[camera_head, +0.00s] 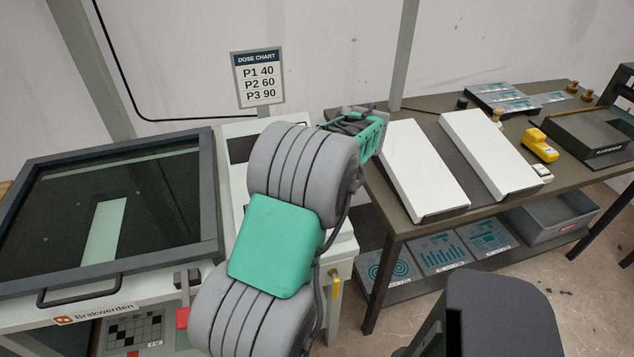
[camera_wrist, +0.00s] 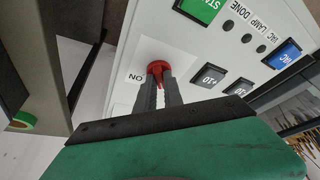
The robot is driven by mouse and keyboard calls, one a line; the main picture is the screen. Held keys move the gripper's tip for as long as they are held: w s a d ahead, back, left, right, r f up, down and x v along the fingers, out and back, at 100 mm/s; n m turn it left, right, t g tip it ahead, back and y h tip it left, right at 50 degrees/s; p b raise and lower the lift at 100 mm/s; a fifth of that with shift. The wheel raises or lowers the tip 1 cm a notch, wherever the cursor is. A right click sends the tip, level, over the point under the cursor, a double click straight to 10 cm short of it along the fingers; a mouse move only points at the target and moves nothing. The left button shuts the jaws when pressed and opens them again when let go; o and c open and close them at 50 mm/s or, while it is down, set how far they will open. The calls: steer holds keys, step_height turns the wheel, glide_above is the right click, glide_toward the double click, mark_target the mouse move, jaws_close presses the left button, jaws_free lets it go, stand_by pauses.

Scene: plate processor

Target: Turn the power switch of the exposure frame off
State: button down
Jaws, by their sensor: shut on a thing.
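The power switch is a red rotary knob (camera_wrist: 158,67) on the white control panel of the exposure frame, seen in the wrist view. A label beside it looks like ON, with its letters turned in the picture. My gripper (camera_wrist: 158,86) is shut on the knob, with a grey finger on each side. The fingers and the gripper body hide the area below the knob. In the head view the exposure frame (camera_head: 212,190) stands at left with its dark glass lid down. My arm hides most of its control panel there, and the knob and fingertips do not show.
The panel also carries a green button (camera_wrist: 203,8), a blue button (camera_wrist: 283,54), dark buttons and small lamps. A dose chart sign (camera_head: 258,78) stands behind. A table (camera_head: 405,225) with two white sloped units (camera_head: 425,170) is to the right.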

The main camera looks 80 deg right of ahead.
steer(key=shift+w+d+r+n, duration=0.1)
steer(key=shift+d+n, duration=0.05)
steer(key=shift+n, duration=0.45)
steer(key=c, duration=1.6)
jaws_free()
steer(key=shift+w, duration=0.1)
steer(key=shift+o, duration=0.7)
steer(key=shift+y, duration=0.3)
steer(key=v, duration=0.7)
steer(key=shift+s+r, duration=0.3)
